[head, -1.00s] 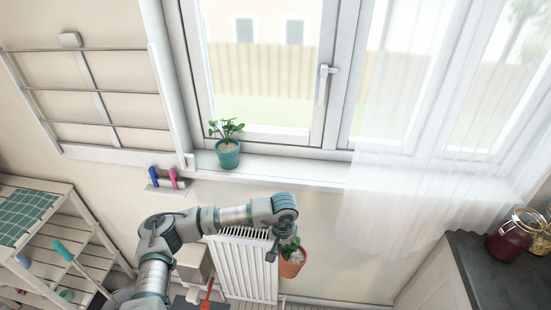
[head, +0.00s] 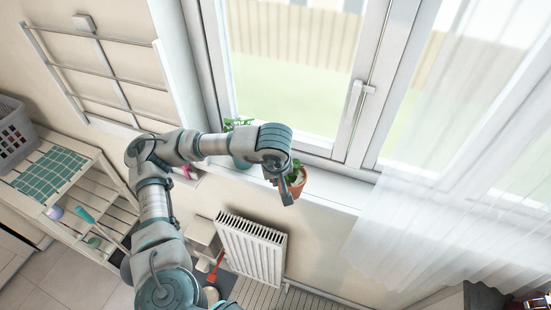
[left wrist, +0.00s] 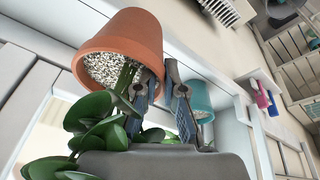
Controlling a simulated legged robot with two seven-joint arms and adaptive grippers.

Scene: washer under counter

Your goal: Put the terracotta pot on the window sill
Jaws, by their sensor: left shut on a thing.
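The terracotta pot (head: 297,182) holds a green plant and shows at the window sill (head: 335,190), to the right of the teal pot. My left gripper (head: 284,189) is shut on the terracotta pot's rim. In the left wrist view the terracotta pot (left wrist: 125,40) is large and close, with pale gravel and round leaves, and the fingers (left wrist: 168,95) grip its edge. I cannot tell whether its base touches the sill. My right gripper is not in view.
A teal pot with a plant (head: 240,125) stands on the sill, mostly hidden behind my left arm; it also shows in the left wrist view (left wrist: 197,97). A white curtain (head: 440,200) hangs at the right. A radiator (head: 251,247) is below. The sill right of the terracotta pot is clear.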

